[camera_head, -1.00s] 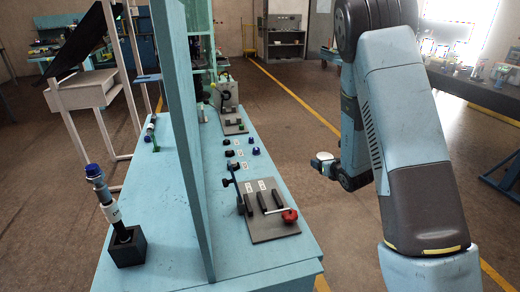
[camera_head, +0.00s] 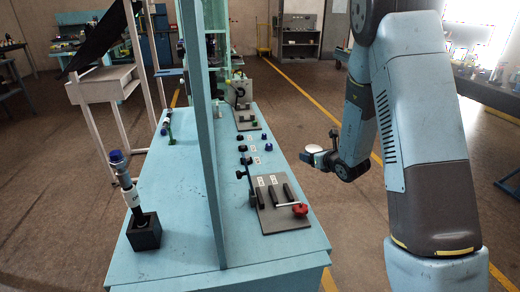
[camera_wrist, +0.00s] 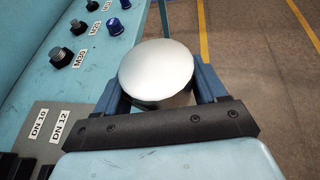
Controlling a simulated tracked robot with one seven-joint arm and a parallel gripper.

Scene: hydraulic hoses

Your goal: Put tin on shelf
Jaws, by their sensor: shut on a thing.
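The tin (camera_wrist: 157,72) is a round silver can with a plain shiny top, close up in the wrist view. My gripper (camera_wrist: 158,85) is shut on it, with one blue finger on each side. In the head view the tin (camera_head: 313,148) shows small and pale at the end of my gripper (camera_head: 318,156), above the floor just right of the blue workbench (camera_head: 200,262). I cannot make out which surface is the task's shelf.
The workbench carries a grey plate with black handles and a red knob (camera_head: 299,209), fittings, and a tall blue panel (camera_head: 202,130). A grey open cabinet (camera_head: 299,37) stands at the back. The floor right of the bench is clear.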

